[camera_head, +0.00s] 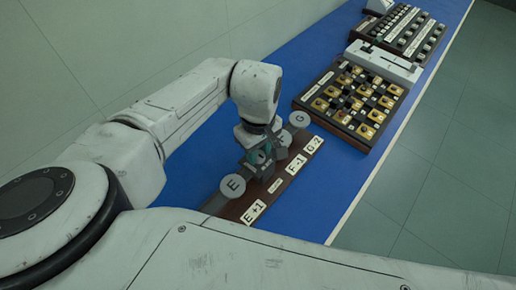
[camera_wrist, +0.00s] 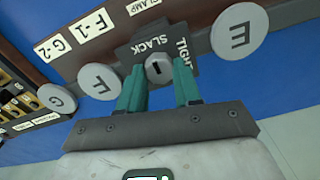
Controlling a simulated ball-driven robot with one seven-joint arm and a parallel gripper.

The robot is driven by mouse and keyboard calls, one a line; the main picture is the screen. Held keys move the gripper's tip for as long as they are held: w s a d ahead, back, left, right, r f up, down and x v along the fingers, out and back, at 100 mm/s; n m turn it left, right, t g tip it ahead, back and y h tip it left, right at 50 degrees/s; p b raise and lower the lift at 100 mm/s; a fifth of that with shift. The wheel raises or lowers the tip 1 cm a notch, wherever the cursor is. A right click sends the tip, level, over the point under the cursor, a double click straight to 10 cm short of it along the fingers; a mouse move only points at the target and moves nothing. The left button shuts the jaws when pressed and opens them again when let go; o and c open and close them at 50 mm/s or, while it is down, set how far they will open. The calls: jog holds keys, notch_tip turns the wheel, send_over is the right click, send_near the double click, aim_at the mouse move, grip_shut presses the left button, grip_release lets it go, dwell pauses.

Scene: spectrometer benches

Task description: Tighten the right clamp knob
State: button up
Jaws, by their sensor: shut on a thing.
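The clamp knob (camera_wrist: 157,74) is a small grey faceted knob with a dark mark on its face. It sits on a dark plate (camera_wrist: 190,50) lettered SLACK on one side and TIGHT on the other. My gripper (camera_wrist: 160,69) has its teal fingers on both sides of this knob and is shut on it. I cannot tell exactly which word the mark faces. In the head view my gripper (camera_head: 259,156) reaches down over the brown board and hides the knob. Grey discs lettered E (camera_wrist: 240,31) and F (camera_wrist: 99,81) stand on either side of the plate.
The brown board (camera_head: 290,182) carries labels E+1, F-1 and G-2. A G disc (camera_head: 299,118) is at its far end. A board of yellow pieces (camera_head: 350,103) and further racks (camera_head: 403,30) stand beyond. The blue bench top (camera_head: 308,205) is clear at right.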

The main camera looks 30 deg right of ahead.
jog(key=c, duration=0.4)
jog(key=shift+m, duration=0.3)
jog(key=m+p, duration=0.1)
jog(key=m, duration=0.1)
jog(key=shift+m+p, duration=0.4)
jog(key=m+p, duration=0.1)
jog(key=m, duration=0.3)
jog(key=shift+d+m, duration=0.1)
jog(key=shift+m, duration=0.2)
jog(key=m, duration=0.5)
jog(key=shift+m+b, duration=0.75)
jog(key=shift+m, duration=1.75)
